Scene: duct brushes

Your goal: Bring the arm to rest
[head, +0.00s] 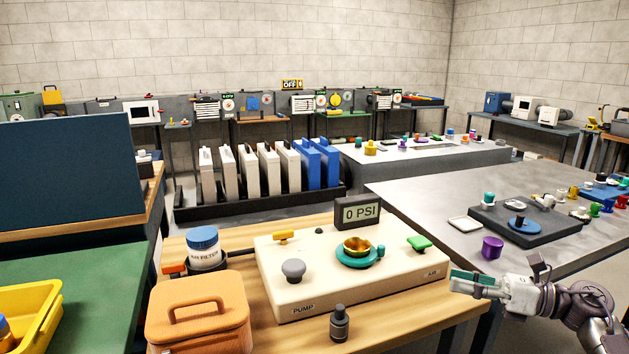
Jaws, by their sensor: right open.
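My right gripper (464,283) is in the lower right of the head view, its arm coming in from the right edge. It is open, with teal pads on its fingers, and points left. I see nothing between the fingers. It is beside the right end of the cream pump unit (330,285), in front of the grey table's edge. I cannot tell whether it touches the unit. My left gripper is not in view.
The wooden bench holds an orange case (200,315), an air filter jar (203,250) and a dark bottle (340,325). The grey table (425,190) carries a purple cup (492,247) and a dark board (525,228). Its left part is bare.

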